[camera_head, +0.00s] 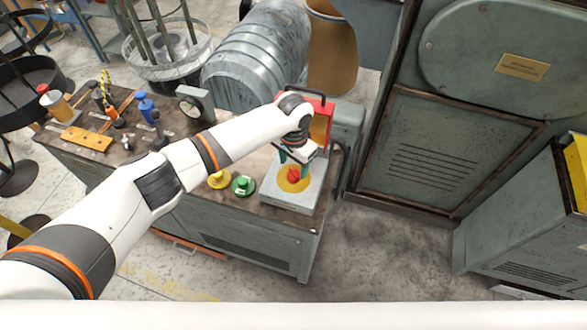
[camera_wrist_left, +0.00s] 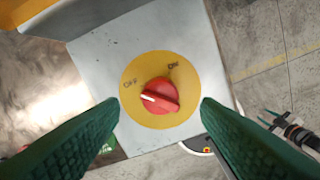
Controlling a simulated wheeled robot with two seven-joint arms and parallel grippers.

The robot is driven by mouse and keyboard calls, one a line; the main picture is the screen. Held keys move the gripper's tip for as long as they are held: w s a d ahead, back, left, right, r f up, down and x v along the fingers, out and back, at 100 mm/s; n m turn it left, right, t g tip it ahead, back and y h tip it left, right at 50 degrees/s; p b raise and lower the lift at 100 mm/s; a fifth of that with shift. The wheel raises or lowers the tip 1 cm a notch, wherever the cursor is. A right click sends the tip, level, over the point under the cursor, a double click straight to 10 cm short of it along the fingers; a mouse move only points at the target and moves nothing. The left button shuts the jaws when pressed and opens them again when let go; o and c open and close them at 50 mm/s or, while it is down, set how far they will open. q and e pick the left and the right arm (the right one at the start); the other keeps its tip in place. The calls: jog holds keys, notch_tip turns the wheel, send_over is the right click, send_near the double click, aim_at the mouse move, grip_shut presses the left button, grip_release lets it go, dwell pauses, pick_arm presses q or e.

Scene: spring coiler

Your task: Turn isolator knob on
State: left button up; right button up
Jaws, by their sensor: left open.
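The red isolator knob (camera_head: 293,175) sits on a yellow round plate on top of a grey box (camera_head: 290,199) at the bench's right end. In the left wrist view the knob (camera_wrist_left: 160,95) is near the middle, with OFF and ON printed on the yellow plate (camera_wrist_left: 150,118). Its white mark points left, on the OFF side. My left gripper (camera_head: 294,164) is over the knob. In the left wrist view its green fingers (camera_wrist_left: 160,104) are open on either side of the knob, with clear gaps. What seems to be my right gripper (camera_wrist_left: 267,116) shows small at the right edge.
Green (camera_head: 243,186) and yellow (camera_head: 219,179) buttons are left of the box. A red-framed part (camera_head: 323,120) stands just behind it. Tools and an orange block (camera_head: 87,139) lie on the bench's left. A large grey cabinet (camera_head: 450,150) stands right, with open floor before it.

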aim_at(294, 172)
pick_arm(q)
jog(key=shift+f, duration=2)
jog(key=c, duration=1)
